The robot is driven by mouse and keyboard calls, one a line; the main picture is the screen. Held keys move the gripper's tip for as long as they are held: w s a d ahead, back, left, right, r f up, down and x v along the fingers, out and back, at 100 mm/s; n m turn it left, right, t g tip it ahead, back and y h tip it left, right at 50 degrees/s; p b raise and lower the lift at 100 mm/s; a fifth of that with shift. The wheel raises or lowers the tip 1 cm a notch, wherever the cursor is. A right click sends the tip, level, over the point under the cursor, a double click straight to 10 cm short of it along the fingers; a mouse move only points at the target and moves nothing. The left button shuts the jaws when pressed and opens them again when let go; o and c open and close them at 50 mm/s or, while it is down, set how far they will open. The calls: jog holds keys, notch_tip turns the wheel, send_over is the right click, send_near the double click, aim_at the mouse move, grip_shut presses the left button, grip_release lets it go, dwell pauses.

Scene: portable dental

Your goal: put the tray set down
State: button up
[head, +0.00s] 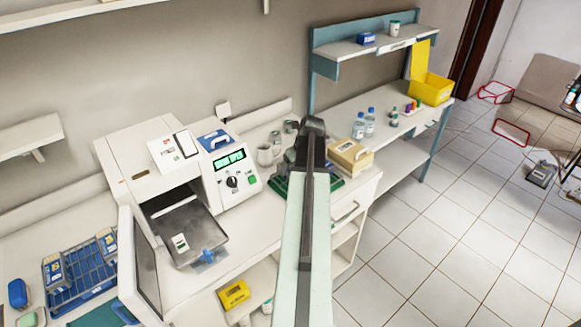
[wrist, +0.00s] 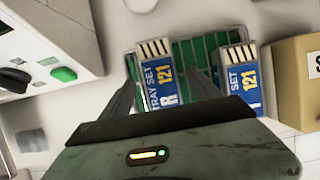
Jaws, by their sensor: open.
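In the head view my gripper (head: 308,140) is over the green rack (head: 281,190), and my arm hides most of the rack and the packets.
A white sterilizer (head: 150,165) with open door and extended tray (head: 188,232) stands left of my arm. A cardboard box (head: 350,157) sits close right of the rack. A blue rack (head: 80,270) with packets is at far left. A mug (head: 266,154) stands behind.

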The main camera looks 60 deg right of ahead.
jog(key=p+v, duration=0.7)
jog(key=v, duration=0.2)
jog(key=shift+r, duration=0.25)
jog(key=shift+s, duration=0.1)
